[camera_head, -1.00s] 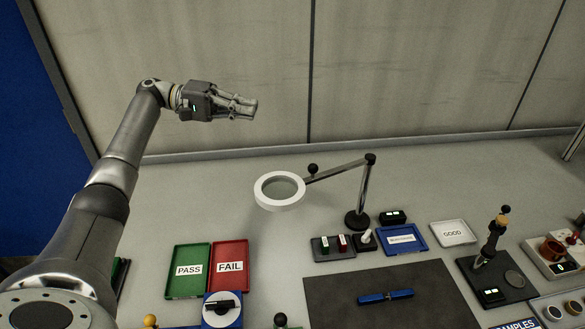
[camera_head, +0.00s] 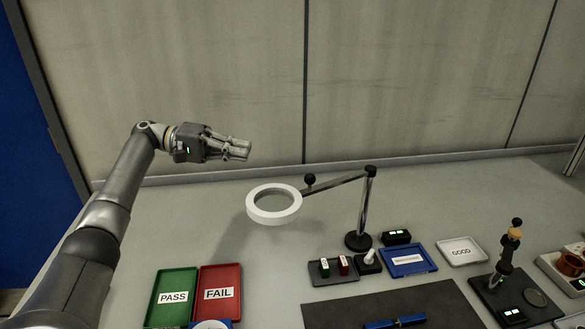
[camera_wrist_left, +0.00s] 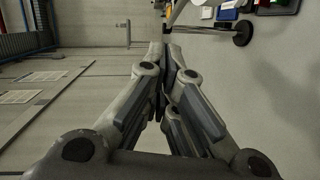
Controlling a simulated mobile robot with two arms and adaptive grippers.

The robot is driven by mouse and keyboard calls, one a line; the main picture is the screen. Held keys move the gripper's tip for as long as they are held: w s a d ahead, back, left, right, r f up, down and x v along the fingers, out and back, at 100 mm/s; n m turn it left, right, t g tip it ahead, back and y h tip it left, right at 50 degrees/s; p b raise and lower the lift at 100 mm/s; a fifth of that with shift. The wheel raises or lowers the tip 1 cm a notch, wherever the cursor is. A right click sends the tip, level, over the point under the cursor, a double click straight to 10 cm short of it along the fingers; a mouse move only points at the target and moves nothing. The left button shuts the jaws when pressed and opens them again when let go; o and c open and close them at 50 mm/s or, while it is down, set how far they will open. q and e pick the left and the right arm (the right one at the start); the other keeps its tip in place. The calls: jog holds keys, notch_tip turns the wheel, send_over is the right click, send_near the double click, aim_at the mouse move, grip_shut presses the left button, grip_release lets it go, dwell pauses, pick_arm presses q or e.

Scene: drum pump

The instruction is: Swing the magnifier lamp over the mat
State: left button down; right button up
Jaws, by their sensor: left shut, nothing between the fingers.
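The magnifier lamp (camera_head: 274,217) has a white ring head on a jointed arm, with a dark ball knob (camera_head: 309,180) near the head. Its upright post stands on a round black base (camera_head: 358,241). The ring hangs left of the post, over bare bench. The dark mat (camera_head: 400,305) lies at the front, right of the ring; its lower part is cut off. My left gripper (camera_head: 250,150) is shut and empty, above and a little left of the ring in the head view. In the left wrist view its fingers (camera_wrist_left: 168,52) meet. My right gripper is not in view.
Green PASS (camera_head: 172,297) and red FAIL (camera_head: 219,292) trays lie front left. A small switch box (camera_head: 333,271), a blue tray (camera_head: 409,261) and a GOOD tray (camera_head: 461,251) stand around the lamp base. The back of the bench is clear, with a wall behind.

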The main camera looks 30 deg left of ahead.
pick_arm(q)
jog(key=s+p+x, duration=0.1)
jog(key=p+x, duration=0.2)
jog(key=x, duration=0.3)
jog(key=s+d+p+x, duration=0.1)
jog(key=p+x, duration=0.1)
jog(key=x, duration=0.5)
jog(key=shift+s+f+p, duration=0.2)
jog(key=shift+s+p, duration=0.1)
jog(key=shift+p, duration=0.1)
jog(key=shift+d, duration=0.1)
